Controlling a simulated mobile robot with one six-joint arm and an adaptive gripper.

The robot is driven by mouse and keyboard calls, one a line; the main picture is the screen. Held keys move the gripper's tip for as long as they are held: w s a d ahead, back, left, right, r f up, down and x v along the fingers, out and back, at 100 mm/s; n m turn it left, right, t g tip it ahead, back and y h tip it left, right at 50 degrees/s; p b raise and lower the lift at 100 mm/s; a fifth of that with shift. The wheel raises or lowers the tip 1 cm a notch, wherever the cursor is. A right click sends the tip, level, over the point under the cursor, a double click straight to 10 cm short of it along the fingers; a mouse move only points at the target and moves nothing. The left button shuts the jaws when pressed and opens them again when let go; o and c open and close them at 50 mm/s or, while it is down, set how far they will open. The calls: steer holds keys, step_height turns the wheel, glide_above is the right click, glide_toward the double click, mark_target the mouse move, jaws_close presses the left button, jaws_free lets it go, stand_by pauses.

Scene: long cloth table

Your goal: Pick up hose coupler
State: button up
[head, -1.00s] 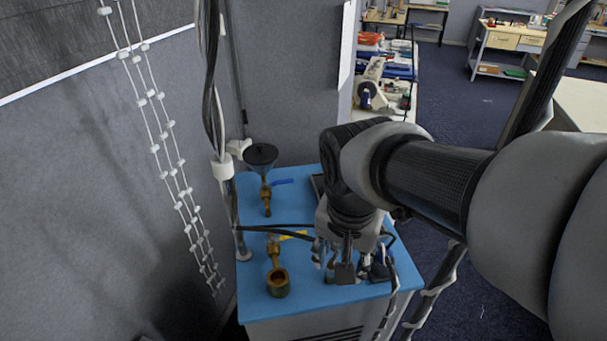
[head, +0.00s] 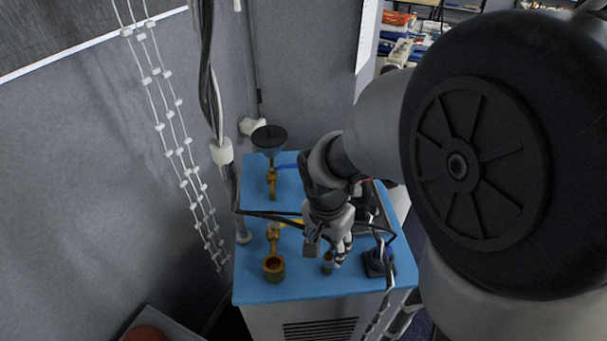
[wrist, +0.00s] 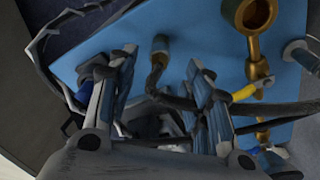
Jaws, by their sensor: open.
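A small grey cylinder, which looks like the hose coupler (head: 327,264), stands on the blue tabletop (head: 300,288) near its front. In the wrist view the hose coupler (wrist: 160,45) shows a grey end and a brownish part, between and just beyond my fingertips. My gripper (head: 328,249) is open above it, fingers pointing down, with nothing held. In the wrist view my gripper (wrist: 160,64) has its two fingers spread to either side of the coupler. The fingers partly cover the coupler in the head view, and I cannot tell whether they touch it.
A brass cup-shaped fitting (head: 273,267) stands left of my gripper. Behind it is a black funnel (head: 269,138) on a brass valve. A black block (head: 378,263) lies close on the right. Dark cables cross behind my gripper, and the left wall is near.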

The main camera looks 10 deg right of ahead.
mark_target(329, 254)
steer(key=f, duration=0.3)
steer(key=f+b, duration=0.1)
steer(key=f, duration=0.1)
steer(key=shift+w+d+f, duration=0.3)
steer(key=shift+r, duration=0.1)
jaws_close()
